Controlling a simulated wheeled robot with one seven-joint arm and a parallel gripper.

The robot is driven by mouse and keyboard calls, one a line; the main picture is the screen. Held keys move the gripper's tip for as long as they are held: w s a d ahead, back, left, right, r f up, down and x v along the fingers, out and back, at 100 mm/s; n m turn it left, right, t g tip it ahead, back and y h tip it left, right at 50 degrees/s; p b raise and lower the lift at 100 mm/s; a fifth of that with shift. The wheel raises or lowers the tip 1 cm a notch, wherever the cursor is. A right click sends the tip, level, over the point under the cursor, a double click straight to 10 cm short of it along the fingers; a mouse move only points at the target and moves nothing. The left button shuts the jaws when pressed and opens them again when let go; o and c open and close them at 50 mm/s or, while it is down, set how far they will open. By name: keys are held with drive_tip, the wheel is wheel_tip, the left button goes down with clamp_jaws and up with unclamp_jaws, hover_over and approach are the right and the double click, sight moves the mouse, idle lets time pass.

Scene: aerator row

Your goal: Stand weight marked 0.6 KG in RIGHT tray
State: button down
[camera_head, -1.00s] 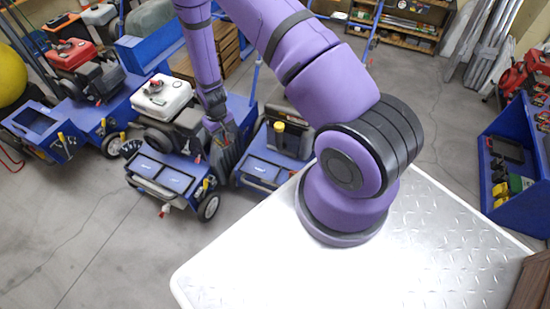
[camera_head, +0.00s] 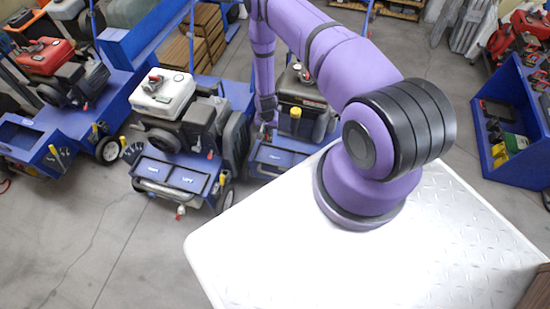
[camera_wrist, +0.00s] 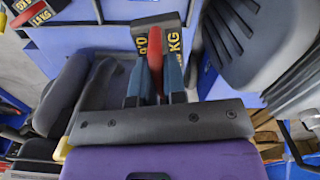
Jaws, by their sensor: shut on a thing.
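My gripper (camera_wrist: 156,76) is shut on the red handle of a dark weight (camera_wrist: 174,42) in the wrist view. A second weight (camera_wrist: 36,13) with a red handle and yellow lettering is at the upper left, apart from my gripper.
The middle aerator's white engine tank (camera_head: 163,94) and the right aerator (camera_head: 300,108) stand close to my arm. A red-tanked aerator (camera_head: 45,57) is at the left. A blue shelf unit (camera_head: 515,120) is at the right. The grey floor in front is clear.

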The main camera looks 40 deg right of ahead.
drive_tip(key=shift+s+d+f+m, duration=0.4)
drive_tip(key=shift+d+f+m, duration=0.05)
drive_tip(key=shift+f, duration=2.45)
drive_tip(key=shift+s+d+f+m, duration=0.35)
drive_tip(key=shift+d+f+m, duration=0.05)
drive_tip(key=shift+f, duration=2.5)
drive_tip(key=shift+s+d+f+m, duration=0.4)
drive_tip(key=shift+d+f+m, duration=0.05)
drive_tip(key=shift+f, duration=2.45)
drive_tip(key=c, duration=1.2)
unclamp_jaws()
drive_tip(key=shift+f, duration=0.1)
drive_tip(key=shift+o, duration=0.2)
wheel_tip(320, 180, up, 12)
